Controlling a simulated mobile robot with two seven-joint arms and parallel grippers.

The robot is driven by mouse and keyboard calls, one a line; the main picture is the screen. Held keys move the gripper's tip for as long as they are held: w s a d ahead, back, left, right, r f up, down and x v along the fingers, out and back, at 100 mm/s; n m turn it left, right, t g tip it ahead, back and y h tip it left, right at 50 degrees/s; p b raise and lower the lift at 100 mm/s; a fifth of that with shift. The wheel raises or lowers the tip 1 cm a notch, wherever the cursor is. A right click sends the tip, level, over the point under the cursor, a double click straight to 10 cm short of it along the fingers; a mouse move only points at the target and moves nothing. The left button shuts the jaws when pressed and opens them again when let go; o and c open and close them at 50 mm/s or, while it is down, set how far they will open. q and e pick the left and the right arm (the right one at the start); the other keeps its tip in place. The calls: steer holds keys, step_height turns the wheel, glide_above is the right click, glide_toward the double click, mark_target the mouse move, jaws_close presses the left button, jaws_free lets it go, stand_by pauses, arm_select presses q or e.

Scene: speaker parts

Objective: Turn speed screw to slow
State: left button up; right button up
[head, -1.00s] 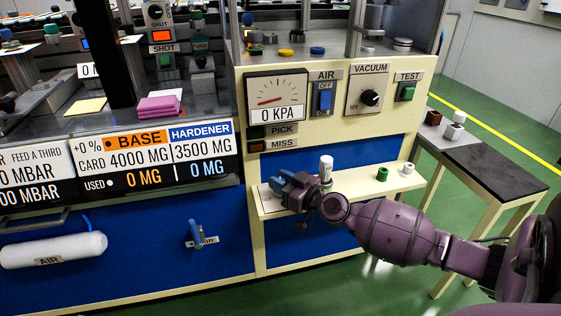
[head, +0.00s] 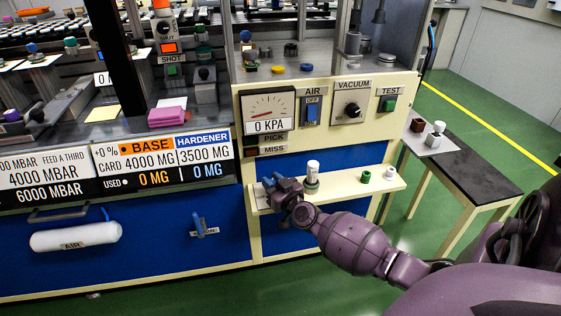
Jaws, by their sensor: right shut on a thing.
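My right gripper (head: 270,184) is at the left end of the narrow cream shelf (head: 345,189) on the front of the machine. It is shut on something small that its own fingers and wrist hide. I cannot make out a speed screw or a slow mark in the head view. A white-topped cylinder (head: 312,174) stands upright on the shelf just right of the gripper. My left gripper is not in view.
A green ring (head: 366,177) and a white piece (head: 390,172) sit on the shelf's right part. Above are the gauge (head: 268,112) reading 0 KPA, the AIR switch (head: 312,111) and the VACUUM knob (head: 351,110). A dark side table (head: 465,175) stands at the right.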

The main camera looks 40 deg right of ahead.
steer(key=m+h+p, duration=0.1)
steer(key=r+h+p, duration=0.1)
steer(key=shift+w+a+r+m+p, duration=0.1)
steer(key=shift+w+r+m+p, duration=0.1)
steer(key=shift+m+p, duration=0.2)
steer(key=m+g+h+p, duration=0.1)
steer(key=h+p, duration=0.1)
steer(key=h, duration=0.1)
steer(key=shift+f+m, duration=0.15)
steer(key=shift+m, duration=0.25)
steer(key=m+g+h, duration=0.1)
steer(key=m+g+h+p, duration=0.1)
steer(key=h, duration=0.1)
steer(key=shift+a+f+p, duration=0.1)
steer(key=shift+f+p, duration=0.15)
steer(key=shift+p, duration=0.05)
steer(key=shift+s+f+m+g+h, duration=0.1)
steer(key=shift+f+m+g+h, duration=0.15)
steer(key=shift+m+g+h, duration=0.65)
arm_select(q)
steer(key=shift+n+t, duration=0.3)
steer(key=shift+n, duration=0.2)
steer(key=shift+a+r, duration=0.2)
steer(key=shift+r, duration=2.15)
arm_select(e)
steer(key=shift+m+g+h, duration=0.8)
steer(key=shift+g+h, duration=0.2)
steer(key=shift+g, duration=0.1)
steer(key=shift+m+g+h, duration=0.3)
steer(key=shift+g, duration=0.1)
